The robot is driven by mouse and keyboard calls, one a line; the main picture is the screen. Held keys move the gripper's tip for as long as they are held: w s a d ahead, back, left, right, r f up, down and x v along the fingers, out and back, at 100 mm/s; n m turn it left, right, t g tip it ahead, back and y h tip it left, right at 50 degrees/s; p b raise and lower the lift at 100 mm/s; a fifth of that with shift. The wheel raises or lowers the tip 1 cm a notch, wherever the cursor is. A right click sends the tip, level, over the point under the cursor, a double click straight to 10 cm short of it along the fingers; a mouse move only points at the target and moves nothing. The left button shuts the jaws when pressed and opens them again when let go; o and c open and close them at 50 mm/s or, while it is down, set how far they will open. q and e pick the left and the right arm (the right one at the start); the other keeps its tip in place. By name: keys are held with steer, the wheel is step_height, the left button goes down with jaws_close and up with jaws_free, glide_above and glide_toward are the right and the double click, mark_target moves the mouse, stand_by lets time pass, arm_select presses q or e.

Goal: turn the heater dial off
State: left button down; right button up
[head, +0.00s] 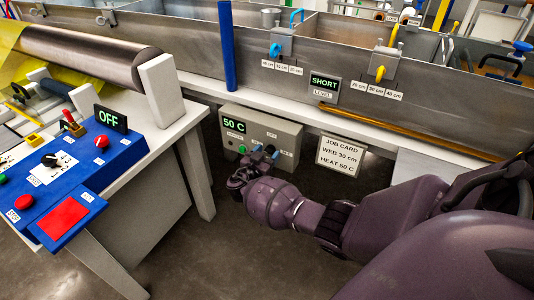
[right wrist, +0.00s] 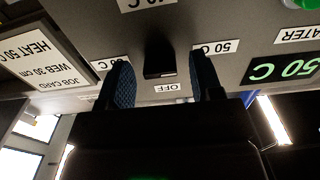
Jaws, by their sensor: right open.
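The heater box (head: 288,134) is a grey box under the tank's front ledge, with a lit green display (head: 234,126) reading 50 C. The same display shows upside down in the right wrist view (right wrist: 288,69). The dial (right wrist: 160,60) is a small black knob on the box face, with an OFF label (right wrist: 167,88) and several temperature labels around it. Its pointing direction is not clear. My right gripper (right wrist: 160,85) is open, its blue-padded fingers on either side of the dial; contact cannot be told. In the head view this gripper (head: 268,154) hides the dial. My left gripper is not in view.
A job card (head: 342,154) reading HEAT 50 C stands right of the box. A blue control panel (head: 85,165) with an OFF display (head: 112,120) sits on the table at left. The long metal tank (head: 330,55) runs behind. Floor is clear below the box.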

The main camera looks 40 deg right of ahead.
steer(key=shift+w+d, duration=0.15)
steer(key=shift+d, duration=0.15)
steer(key=shift+c, duration=0.2)
steer(key=c, duration=0.9)
